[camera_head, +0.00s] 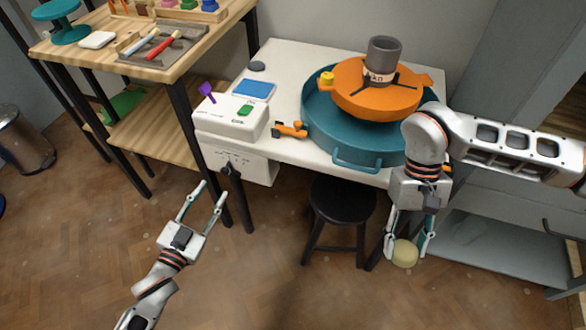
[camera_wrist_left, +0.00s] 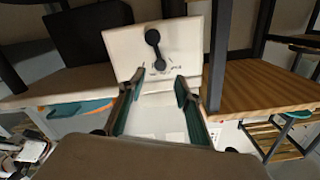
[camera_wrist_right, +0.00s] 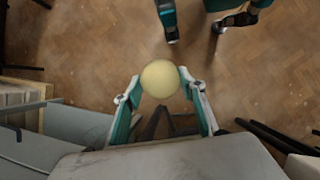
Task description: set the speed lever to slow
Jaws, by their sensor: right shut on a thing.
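A black lever with a round knob (camera_head: 228,169) sits on the front of the white control panel (camera_head: 252,168), below the table's front left edge. In the left wrist view the lever (camera_wrist_left: 154,46) stands out from the white panel, with small markings near its pivot, too small to read. My left gripper (camera_head: 205,190) is open and empty, in front of and below the panel, apart from the lever. The lever shows just past its fingertips in the left wrist view. My right gripper (camera_head: 404,248) is shut on a pale yellow round thing (camera_wrist_right: 160,79), held right of the stool.
A teal basin (camera_head: 356,161) with an orange wheel part and grey cup stands on the white table (camera_head: 283,72). A white box (camera_head: 231,118) with purple and green parts sits above the panel. A wooden table (camera_head: 91,58) stands left, a black stool (camera_head: 341,201) below.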

